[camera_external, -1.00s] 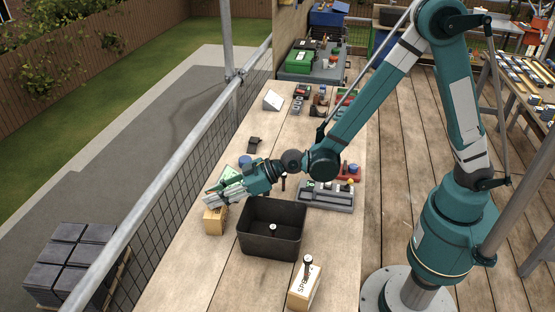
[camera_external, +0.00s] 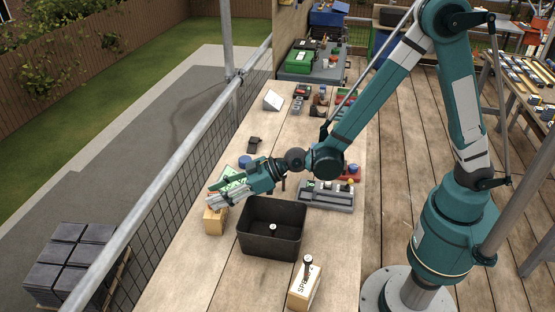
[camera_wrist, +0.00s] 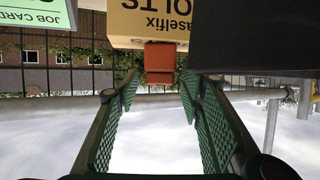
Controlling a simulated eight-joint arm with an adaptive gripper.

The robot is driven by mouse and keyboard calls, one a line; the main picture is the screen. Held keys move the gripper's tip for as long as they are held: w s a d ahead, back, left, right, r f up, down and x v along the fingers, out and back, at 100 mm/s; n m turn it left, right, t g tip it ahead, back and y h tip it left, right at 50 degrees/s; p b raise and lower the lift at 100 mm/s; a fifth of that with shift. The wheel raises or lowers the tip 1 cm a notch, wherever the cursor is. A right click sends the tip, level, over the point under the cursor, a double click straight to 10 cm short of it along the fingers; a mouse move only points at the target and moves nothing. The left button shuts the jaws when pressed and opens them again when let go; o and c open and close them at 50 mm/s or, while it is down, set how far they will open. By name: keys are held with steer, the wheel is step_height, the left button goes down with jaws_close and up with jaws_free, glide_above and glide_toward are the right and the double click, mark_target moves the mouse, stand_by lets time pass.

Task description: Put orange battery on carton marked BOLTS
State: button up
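The carton marked BOLTS (camera_external: 215,221) stands on the bench at the left of the black bin. It also shows upside down at the top of the wrist view (camera_wrist: 124,26). The orange battery (camera_wrist: 160,62) appears upright on the carton's top in the wrist view. It is hidden behind my gripper in the outside view. My gripper (camera_external: 211,199) is just above the carton. In the wrist view its green fingers are spread, with visible gaps on both sides of the battery, which sits around or just beyond the fingertips.
The black bin (camera_external: 257,248) stands close to the carton's right, with a dark upright item in it. Another carton (camera_external: 304,288) with a dark item on top is near the front. The green job card (camera_external: 231,176) is behind my gripper. A grey tray (camera_external: 327,199) lies right.

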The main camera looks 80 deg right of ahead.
steer(key=p+v, duration=0.1)
steer(key=v, duration=0.9)
steer(key=shift+s+d, duration=0.2)
steer(key=shift+s, duration=0.15)
steer(key=shift+r, duration=0.1)
stand_by(0.5)
steer(key=s+d+r+m+g+h, duration=0.1)
steer(key=s+d+r, duration=0.4)
steer(key=s, duration=0.2)
steer(key=s+d+r+m+g+h, duration=0.1)
steer(key=s+d+r, duration=0.3)
steer(key=s, duration=0.4)
steer(key=s+d+m+g+h, duration=0.1)
steer(key=s+d, duration=0.4)
steer(key=s, duration=0.6)
steer(key=s+d+m+g+h, duration=0.1)
steer(key=s+d, duration=0.4)
steer(key=s, duration=0.7)
steer(key=shift+d+r+g+h, duration=0.4)
steer(key=shift+r+g+h, duration=0.1)
steer(key=shift+g, duration=0.2)
